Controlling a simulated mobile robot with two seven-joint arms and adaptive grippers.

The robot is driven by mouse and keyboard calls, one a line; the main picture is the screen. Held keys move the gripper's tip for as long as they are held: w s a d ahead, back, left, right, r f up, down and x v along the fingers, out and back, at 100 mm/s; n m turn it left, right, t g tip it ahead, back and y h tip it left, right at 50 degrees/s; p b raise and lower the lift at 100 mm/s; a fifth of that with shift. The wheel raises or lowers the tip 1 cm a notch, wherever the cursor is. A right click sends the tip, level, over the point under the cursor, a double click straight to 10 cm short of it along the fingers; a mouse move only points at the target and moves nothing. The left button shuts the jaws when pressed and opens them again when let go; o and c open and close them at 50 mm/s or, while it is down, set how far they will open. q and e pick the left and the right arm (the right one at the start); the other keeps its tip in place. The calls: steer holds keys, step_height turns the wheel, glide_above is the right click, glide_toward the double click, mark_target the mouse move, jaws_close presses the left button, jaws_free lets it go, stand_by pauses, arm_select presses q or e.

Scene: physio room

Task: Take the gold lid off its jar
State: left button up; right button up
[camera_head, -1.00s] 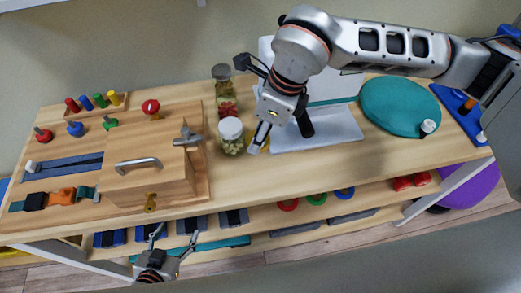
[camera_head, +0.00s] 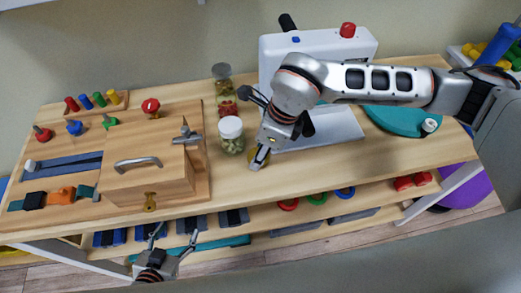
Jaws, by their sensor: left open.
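A gold disc (camera_head: 261,155), which looks like the gold lid, shows low at the table top, right of the jars. My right gripper (camera_head: 259,159) points down at it, its fingertips overlapping the disc; I cannot tell whether they grip it. A jar with red contents (camera_head: 228,107) stands behind the white-lidded jar (camera_head: 231,130); its top is hard to make out. Behind it is a jar with a dark greyish lid (camera_head: 221,71). My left gripper (camera_head: 158,252) is open and empty, low in front of the shelf, far from the jars.
A wooden latch board with a handled box (camera_head: 150,175) fills the table's left. A white device (camera_head: 345,48) and a teal disc (camera_head: 400,118) stand right, partly behind my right arm. Bare table (camera_head: 320,170) lies in front.

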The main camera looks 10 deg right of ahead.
steer(key=o, duration=0.9)
steer(key=shift+f, duration=0.1)
steer(key=shift+r, duration=0.4)
steer(key=v, duration=1.1)
steer(key=shift+s+d+r, duration=0.1)
steer(key=shift+r, duration=0.2)
steer(key=shift+s+f, duration=0.1)
